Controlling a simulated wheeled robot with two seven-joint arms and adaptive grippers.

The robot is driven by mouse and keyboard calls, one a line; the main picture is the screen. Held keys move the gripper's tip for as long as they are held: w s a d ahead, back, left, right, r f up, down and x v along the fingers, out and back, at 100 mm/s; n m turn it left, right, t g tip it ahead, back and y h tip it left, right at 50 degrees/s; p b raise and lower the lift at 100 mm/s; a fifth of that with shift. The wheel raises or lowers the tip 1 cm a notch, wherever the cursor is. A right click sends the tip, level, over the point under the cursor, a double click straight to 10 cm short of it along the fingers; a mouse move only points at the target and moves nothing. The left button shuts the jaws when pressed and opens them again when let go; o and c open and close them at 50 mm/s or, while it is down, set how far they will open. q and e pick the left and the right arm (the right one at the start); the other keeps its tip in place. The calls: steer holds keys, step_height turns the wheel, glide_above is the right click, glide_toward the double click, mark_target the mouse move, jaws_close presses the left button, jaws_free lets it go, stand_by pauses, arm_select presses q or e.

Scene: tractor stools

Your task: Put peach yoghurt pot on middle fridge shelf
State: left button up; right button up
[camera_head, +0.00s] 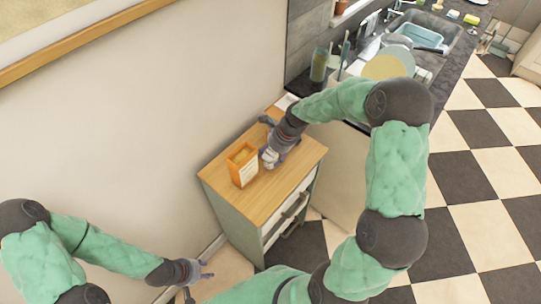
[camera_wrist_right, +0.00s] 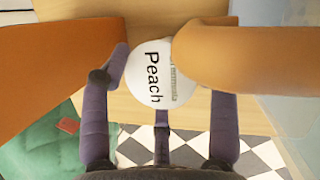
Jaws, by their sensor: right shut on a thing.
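The peach yoghurt pot (camera_wrist_right: 153,75) is white, with "Peach" printed on its face in the right wrist view. It sits between the purple-grey fingers of my right gripper (camera_wrist_right: 168,85), which is shut on it. In the head view my right gripper (camera_head: 268,148) is at the wooden cabinet top, beside an orange box; the pot is small and pale there, and I cannot tell whether it touches the top. My left gripper (camera_head: 200,276) is empty, fingers spread, low at the bottom of the view. No fridge shelf is in view.
The orange box (camera_head: 243,165) stands on the wooden-topped cabinet (camera_head: 288,183) against the wall. Large orange-brown surfaces (camera_wrist_right: 240,45) flank the pot in the right wrist view. A sink (camera_head: 425,35) with dishes is at the back right. Checkered floor (camera_head: 485,190) is open at the right.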

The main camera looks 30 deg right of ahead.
steer(key=shift+r, duration=0.1)
steer(key=o, duration=1.1)
steer(key=shift+c, duration=0.2)
